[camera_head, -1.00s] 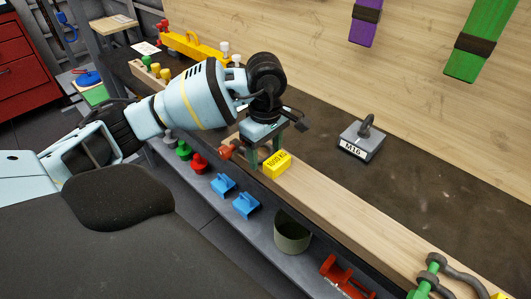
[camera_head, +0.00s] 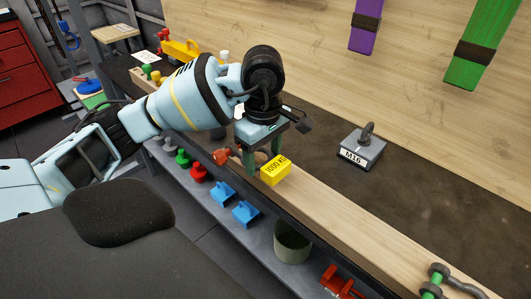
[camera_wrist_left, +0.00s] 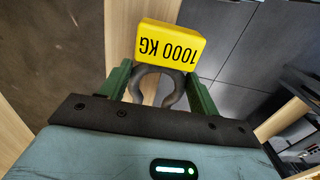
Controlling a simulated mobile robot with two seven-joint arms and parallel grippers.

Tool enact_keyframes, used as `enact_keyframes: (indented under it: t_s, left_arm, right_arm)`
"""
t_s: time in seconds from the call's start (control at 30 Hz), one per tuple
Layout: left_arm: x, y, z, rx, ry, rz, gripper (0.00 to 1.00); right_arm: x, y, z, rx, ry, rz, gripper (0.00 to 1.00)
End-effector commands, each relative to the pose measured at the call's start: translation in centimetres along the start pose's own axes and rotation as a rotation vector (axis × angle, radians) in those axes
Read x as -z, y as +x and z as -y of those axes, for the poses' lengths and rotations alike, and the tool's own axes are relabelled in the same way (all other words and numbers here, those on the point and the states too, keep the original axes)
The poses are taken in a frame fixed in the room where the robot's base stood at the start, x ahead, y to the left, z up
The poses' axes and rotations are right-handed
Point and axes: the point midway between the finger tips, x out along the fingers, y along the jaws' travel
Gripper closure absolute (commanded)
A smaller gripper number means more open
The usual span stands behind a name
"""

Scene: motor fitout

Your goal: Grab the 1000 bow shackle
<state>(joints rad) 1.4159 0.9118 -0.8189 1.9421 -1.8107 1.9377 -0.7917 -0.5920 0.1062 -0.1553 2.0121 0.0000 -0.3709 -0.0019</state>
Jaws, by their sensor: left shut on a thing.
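The 1000 bow shackle shows its yellow block marked 1000 KG (camera_head: 276,170) just in front of my left gripper (camera_head: 262,158), over the wooden beam. In the left wrist view the yellow block (camera_wrist_left: 171,45) is at the top centre, and the shackle's dark grey curved bow (camera_wrist_left: 157,78) lies between the green fingers of my left gripper (camera_wrist_left: 160,90). The gripper is shut on the shackle. In the head view the fingers and block hide most of the bow. My right gripper is out of view.
The wooden beam (camera_head: 345,218) runs along the dark bench's front edge. A grey M16 block (camera_head: 362,149) stands behind it, and a shackle with a green pin (camera_head: 436,276) lies at lower right. The lower shelf holds blue pieces (camera_head: 245,213) and a round bin (camera_head: 291,241).

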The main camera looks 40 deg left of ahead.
Motion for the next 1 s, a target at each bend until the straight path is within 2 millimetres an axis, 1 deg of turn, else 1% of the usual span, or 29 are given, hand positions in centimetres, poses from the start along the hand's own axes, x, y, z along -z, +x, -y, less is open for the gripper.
enact_keyframes:
  t_s: [0.03,0.3,0.5,0.7,0.83,1.0]
  left_arm:
    - [-0.6,-0.2,0.9,-0.004,0.004,0.001,0.81]
    - [-4.3,-0.7,5.9,-0.005,0.005,0.001,0.81]
    - [-6.4,-1.1,8.8,-0.005,0.003,0.001,0.81]
    - [-7.5,-1.3,10.4,-0.004,0.000,0.001,0.81]
    - [-7.8,-1.4,10.8,-0.003,0.000,0.001,0.81]
    - [-7.8,-1.3,10.8,-0.003,0.005,0.001,0.81]
  right_arm:
    - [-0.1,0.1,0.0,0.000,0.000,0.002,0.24]
    - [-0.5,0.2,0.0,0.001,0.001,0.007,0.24]
    - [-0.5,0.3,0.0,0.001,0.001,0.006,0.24]
    - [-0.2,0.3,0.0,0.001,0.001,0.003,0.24]
    - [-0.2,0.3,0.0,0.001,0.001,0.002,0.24]
    - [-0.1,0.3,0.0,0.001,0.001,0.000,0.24]
